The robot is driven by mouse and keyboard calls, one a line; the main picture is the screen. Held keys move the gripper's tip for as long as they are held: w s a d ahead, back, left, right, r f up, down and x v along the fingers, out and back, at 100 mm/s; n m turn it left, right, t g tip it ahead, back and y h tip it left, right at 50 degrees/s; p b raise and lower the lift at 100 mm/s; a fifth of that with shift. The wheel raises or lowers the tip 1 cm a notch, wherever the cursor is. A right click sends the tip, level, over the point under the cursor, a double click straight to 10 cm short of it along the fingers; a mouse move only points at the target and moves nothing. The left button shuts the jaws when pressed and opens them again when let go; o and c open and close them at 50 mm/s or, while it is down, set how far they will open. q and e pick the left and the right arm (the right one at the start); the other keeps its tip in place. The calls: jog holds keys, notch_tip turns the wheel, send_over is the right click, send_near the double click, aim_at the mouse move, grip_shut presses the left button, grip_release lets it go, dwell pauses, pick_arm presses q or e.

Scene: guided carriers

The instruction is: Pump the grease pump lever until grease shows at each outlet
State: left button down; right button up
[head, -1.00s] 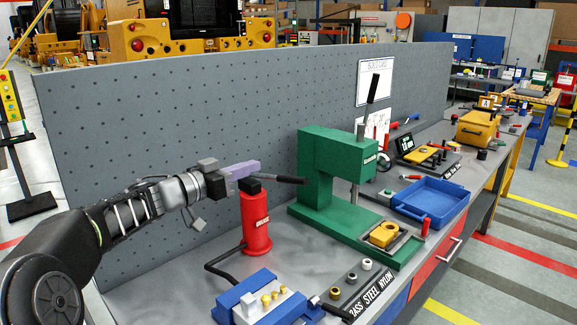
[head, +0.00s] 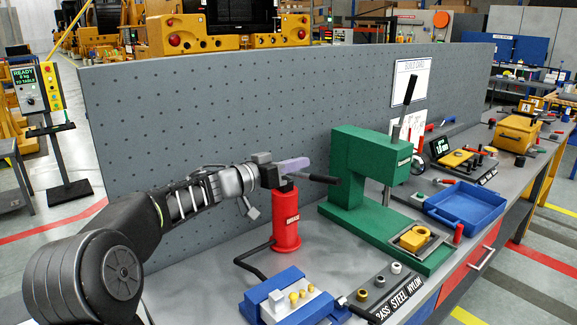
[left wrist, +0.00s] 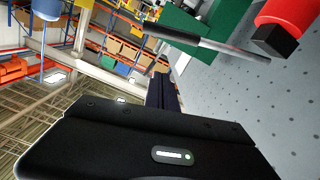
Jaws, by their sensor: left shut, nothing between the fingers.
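The red grease pump (head: 286,222) stands upright on the grey bench, with a black lever (head: 322,178) sticking out to the right from its top. In the left wrist view, the red pump (left wrist: 282,12) shows at the upper right and the lever (left wrist: 215,45) runs left from its black cap. My left gripper (head: 308,163) is shut and empty, just above the lever near the pump top in the head view; I cannot tell whether it touches. My right gripper is not in view.
A green press (head: 365,165) stands close right of the lever. A grey perforated panel (head: 250,110) rises behind the pump. A row of sample rings (head: 380,281) and a blue tray (head: 465,205) lie to the right. Bare bench shows around the pump's base.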

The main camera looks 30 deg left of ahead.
pick_arm(q)
jog(key=w+d+f, duration=0.3)
jog(key=w+f, duration=0.1)
jog(key=w, duration=0.1)
jog(key=shift+w, duration=0.15)
